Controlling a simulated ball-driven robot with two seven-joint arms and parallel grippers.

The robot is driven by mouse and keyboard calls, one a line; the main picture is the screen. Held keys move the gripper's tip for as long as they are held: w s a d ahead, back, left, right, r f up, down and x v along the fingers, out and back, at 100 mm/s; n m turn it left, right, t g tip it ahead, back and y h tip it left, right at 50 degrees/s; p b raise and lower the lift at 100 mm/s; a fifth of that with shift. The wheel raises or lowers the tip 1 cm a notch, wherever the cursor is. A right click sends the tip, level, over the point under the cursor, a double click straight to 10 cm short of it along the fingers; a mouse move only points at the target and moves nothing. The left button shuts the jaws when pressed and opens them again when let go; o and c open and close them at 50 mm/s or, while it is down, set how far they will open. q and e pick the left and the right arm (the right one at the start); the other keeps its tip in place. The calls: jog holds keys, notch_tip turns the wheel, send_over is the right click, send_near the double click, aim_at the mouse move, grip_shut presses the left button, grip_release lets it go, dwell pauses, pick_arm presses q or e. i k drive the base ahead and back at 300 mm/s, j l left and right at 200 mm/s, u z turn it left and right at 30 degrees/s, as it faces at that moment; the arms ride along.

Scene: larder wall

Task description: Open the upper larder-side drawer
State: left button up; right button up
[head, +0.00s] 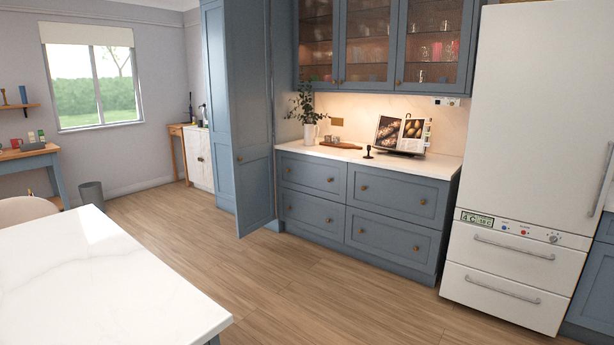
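The blue base unit below the lit counter has two columns of drawers, two high. The lower left drawer (308,208), upper right drawer (385,196) and lower right drawer (385,232) are shut too. The larder's tall door (245,120) stands open, its free edge just left of the drawers. Neither of my grippers is in view.
A white marble-topped table (110,270) fills the lower left. Open wooden floor (300,290) lies between it and the drawers. A white fridge (560,130) stands right of the drawers. The counter (400,162) holds a plant in a jug (309,133) and an open book (402,133).

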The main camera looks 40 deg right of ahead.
aim_at(325, 178)
jog(key=i+l+z, duration=0.25)
jog(key=l+z, duration=0.15)
jog(key=l, duration=0.15)
jog(key=i+l+z, duration=1.2)
jog(key=i+u, duration=0.25)
jog(key=i, duration=0.3)
jog(key=i+l+u, duration=0.2)
jog(key=i, duration=0.3)
jog(key=i+j+u, duration=0.15)
jog(key=i+u, duration=0.25)
jog(key=i, duration=0.4)
jog(key=i+l+u, duration=0.1)
jog(key=i+u, duration=0.35)
jog(key=i, duration=0.4)
